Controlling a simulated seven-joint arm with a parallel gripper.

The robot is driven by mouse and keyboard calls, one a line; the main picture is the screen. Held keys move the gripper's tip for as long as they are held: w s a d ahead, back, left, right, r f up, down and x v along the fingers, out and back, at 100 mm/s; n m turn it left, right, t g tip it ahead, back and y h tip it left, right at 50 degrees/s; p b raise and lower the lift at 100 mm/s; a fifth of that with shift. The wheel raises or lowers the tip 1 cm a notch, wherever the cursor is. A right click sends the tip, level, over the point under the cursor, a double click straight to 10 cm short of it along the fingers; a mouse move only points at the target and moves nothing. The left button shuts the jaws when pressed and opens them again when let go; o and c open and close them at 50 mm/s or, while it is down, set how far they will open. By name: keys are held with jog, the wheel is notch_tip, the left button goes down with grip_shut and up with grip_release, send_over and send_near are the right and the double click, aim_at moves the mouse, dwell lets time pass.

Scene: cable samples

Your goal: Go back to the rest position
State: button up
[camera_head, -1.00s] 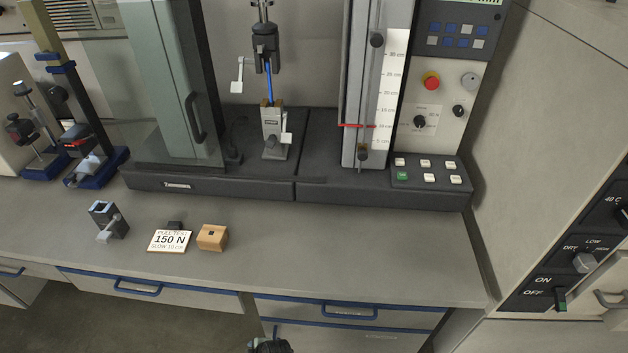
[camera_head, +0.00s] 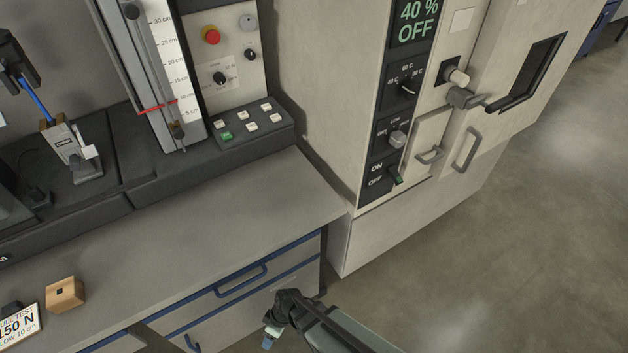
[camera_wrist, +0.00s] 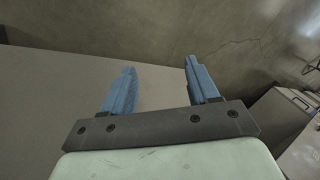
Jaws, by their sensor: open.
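My gripper (camera_wrist: 160,88) is open in the wrist view, with its two blue fingers spread apart and nothing between them. In the head view my gripper (camera_head: 270,338) shows small at the bottom middle, in front of the bench drawers and below the worktop edge. It is clear of the bench objects. The blue cable (camera_head: 36,98) stands between the clamps of the test machine at the left. The lower clamp (camera_head: 68,146) is at its foot.
The worktop (camera_head: 230,215) is bare at its right end. A wooden block (camera_head: 65,294) and a "150 N" sign (camera_head: 20,325) stand at the lower left. A cabinet with an "OFF" display (camera_head: 416,20) stands at the right. Open floor (camera_head: 500,230) lies right of it.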

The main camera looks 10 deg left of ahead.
jog(key=w+d+m+h, duration=0.1)
jog(key=w+d+m, duration=0.25)
jog(key=d, duration=0.65)
jog(key=w+d+m+h, duration=0.15)
jog(key=d+m, duration=0.25)
jog(key=d, duration=0.5)
jog(key=s+d+m+g, duration=0.1)
jog(key=d+m, duration=0.3)
jog(key=d, duration=0.5)
jog(key=s+d+r+m+g, duration=0.1)
jog(key=s+d+m, duration=0.3)
jog(key=d, duration=0.6)
jog(key=shift+s+r+g, duration=0.2)
jog(key=shift+r+g, duration=0.1)
jog(key=shift+g, duration=0.2)
jog(key=shift+h, duration=0.25)
jog(key=shift+c, duration=0.4)
